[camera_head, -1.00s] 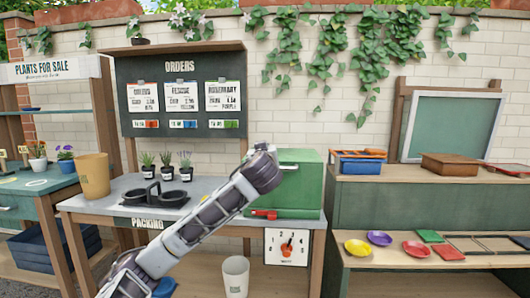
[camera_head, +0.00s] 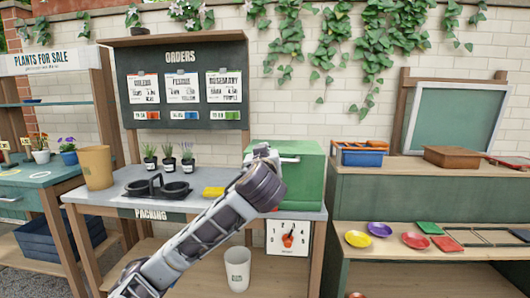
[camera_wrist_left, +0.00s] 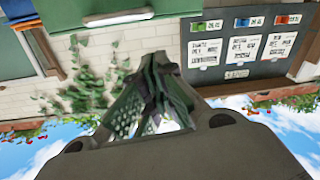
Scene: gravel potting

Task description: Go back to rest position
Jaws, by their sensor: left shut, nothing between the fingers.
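My left arm comes in from the lower left of the head view and reaches up in front of the green box (camera_head: 303,175). Its wrist end hides the left gripper there. In the left wrist view the left gripper (camera_wrist_left: 156,66) is shut and empty, with its fingers against a background of wall, ivy and sky. It appears to touch nothing. My right gripper is in neither view.
The packing bench (camera_head: 120,203) holds a tan pot (camera_head: 96,168), a black carrier (camera_head: 157,189), several small potted plants and a yellow item (camera_head: 213,192). A white pot (camera_head: 237,268) stands below. Saucers (camera_head: 358,239) lie on the right shelf.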

